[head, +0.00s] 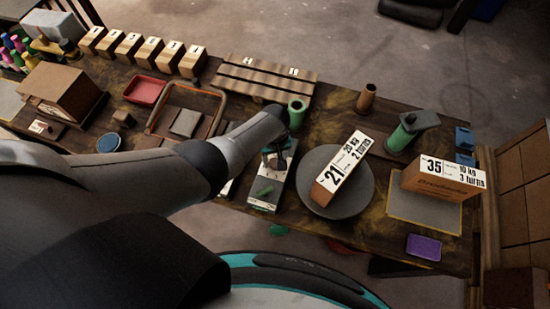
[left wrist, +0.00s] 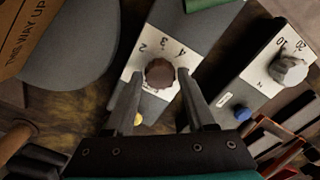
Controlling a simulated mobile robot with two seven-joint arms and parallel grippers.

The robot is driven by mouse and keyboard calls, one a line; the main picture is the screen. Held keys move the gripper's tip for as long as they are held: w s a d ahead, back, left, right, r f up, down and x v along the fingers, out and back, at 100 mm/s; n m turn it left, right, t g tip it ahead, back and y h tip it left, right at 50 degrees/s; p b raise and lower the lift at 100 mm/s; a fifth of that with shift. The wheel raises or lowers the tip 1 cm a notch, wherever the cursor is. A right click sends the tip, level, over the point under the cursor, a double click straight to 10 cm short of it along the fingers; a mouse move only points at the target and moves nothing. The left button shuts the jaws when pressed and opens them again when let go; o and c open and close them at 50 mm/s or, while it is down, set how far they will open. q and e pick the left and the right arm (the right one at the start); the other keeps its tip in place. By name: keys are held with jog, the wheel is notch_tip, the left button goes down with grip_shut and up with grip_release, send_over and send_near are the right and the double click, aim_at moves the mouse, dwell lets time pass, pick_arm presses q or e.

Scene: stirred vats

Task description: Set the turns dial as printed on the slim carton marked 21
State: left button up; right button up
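The slim carton marked 21 (head: 336,178) lies on a round grey disc (head: 356,204) in the head view; its label seems to read 20 kg, 2 turns. The turns dial, a dark brown knob (left wrist: 159,73) on a white plate with small numerals, is in the middle of the left wrist view. Its pointer direction is unclear. My left gripper (left wrist: 160,75) is open, its fingers on either side of the knob with small gaps showing. In the head view my left gripper (head: 277,152) hides the knob. My right gripper is not in view.
A second dial with a pale knob (left wrist: 288,69) stands beside it, marked 10 and 20. A carton marked 35 (head: 433,178) stands right of the disc, on a pale-edged mat (head: 425,215). A green-topped grinder-like post (head: 403,132) stands behind.

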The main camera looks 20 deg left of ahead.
pick_arm(q)
jog(key=shift+o, duration=1.4)
jog(key=shift+r+p, duration=0.4)
jog(key=shift+r, duration=0.15)
notch_tip(320, 180, up, 14)
jog(key=p, duration=0.7)
